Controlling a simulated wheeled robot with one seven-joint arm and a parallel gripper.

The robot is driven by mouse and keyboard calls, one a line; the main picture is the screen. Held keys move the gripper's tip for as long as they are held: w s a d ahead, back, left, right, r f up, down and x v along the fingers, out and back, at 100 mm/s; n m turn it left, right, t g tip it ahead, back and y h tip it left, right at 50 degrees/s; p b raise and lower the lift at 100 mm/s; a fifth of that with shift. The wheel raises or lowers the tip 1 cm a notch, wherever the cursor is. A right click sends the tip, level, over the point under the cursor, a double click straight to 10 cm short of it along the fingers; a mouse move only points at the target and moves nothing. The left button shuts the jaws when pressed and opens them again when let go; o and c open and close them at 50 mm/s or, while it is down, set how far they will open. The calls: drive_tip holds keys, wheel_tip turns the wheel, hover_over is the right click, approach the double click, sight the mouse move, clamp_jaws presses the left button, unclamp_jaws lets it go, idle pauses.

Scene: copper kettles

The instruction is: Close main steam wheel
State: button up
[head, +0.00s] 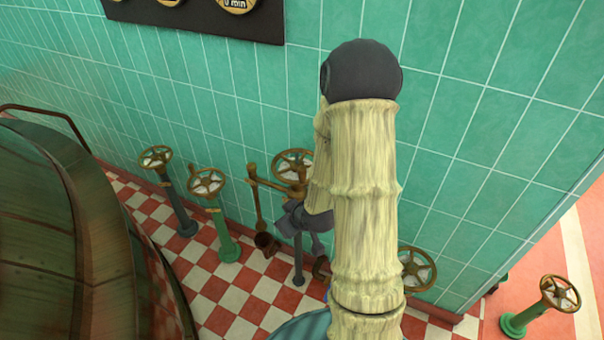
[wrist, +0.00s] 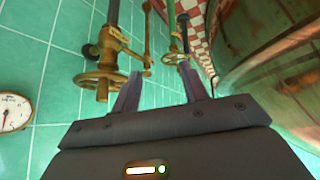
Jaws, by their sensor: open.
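Several brass handwheels are in view, and I cannot tell which is the main steam wheel. In the head view, one brass wheel (head: 292,165) is by the wall on brass pipework, just above my gripper (head: 301,226). A wheel on a dark post (head: 156,157) and a wheel on a green post (head: 206,182) stand to its left. A further wheel (head: 418,268) is partly hidden behind my arm. In the wrist view, my gripper (wrist: 160,84) is open and empty. A brass wheel (wrist: 99,79) lies beside its left finger; a smaller wheel (wrist: 175,58) shows near the right fingertip.
A large copper kettle (head: 60,230) fills the left. The green tiled wall (head: 480,130) is close behind the wheels. Another wheel on a green post (head: 560,293) stands far right. A dial gauge (wrist: 13,112) is on the wall. Checkered floor (head: 205,300) is clear beside the kettle.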

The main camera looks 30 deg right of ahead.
drive_tip(key=s+d+f+m+t+h, duration=0.1)
drive_tip(key=d+m+t+h, duration=0.3)
drive_tip(key=d+t, duration=0.4)
drive_tip(key=shift+d+f+m+t+b, duration=0.35)
drive_tip(key=shift+f+m+t, duration=0.2)
drive_tip(key=shift+m+t, duration=0.35)
drive_tip(key=shift+f, duration=0.15)
